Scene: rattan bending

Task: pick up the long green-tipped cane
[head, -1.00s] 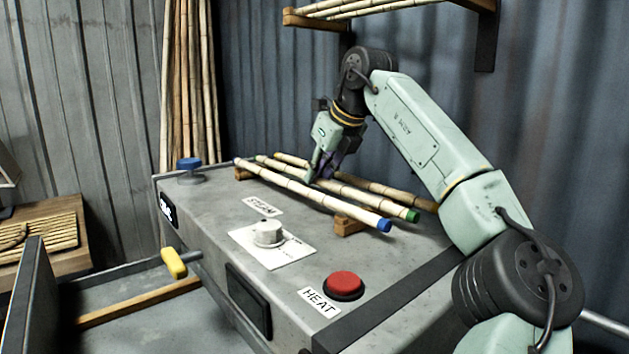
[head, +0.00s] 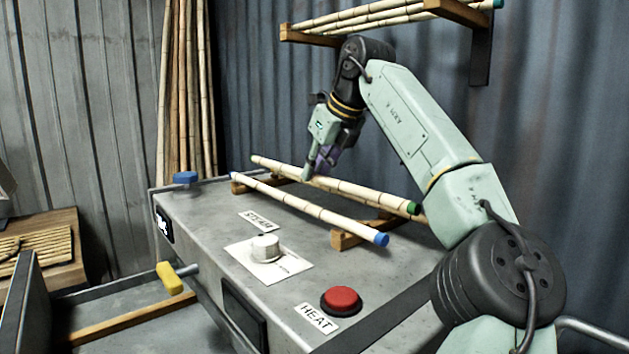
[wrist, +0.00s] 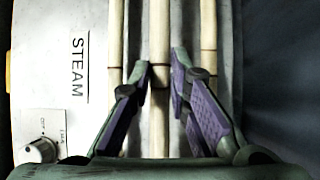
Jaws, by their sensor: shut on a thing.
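The long green-tipped cane (head: 360,189) is between the fingers of my gripper (head: 316,172), which is shut on it near its middle. The cane is raised a little above the wooden rests, its green end (head: 413,208) pointing right and toward me. In the wrist view, the held cane (wrist: 159,40) runs between the purple-padded fingers of my gripper (wrist: 162,74). The blue-tipped cane (head: 305,207) lies in front on the rests. Another cane (wrist: 208,45) lies on the other side in the wrist view; in the head view it is mostly hidden behind the held one.
The wooden rests (head: 345,239) stand on the grey steam box (head: 210,215). A white knob (head: 265,247), a red HEAT button (head: 341,300) and a blue valve handle (head: 186,178) sit on the box. A wall rack (head: 455,11) with canes is above my arm.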

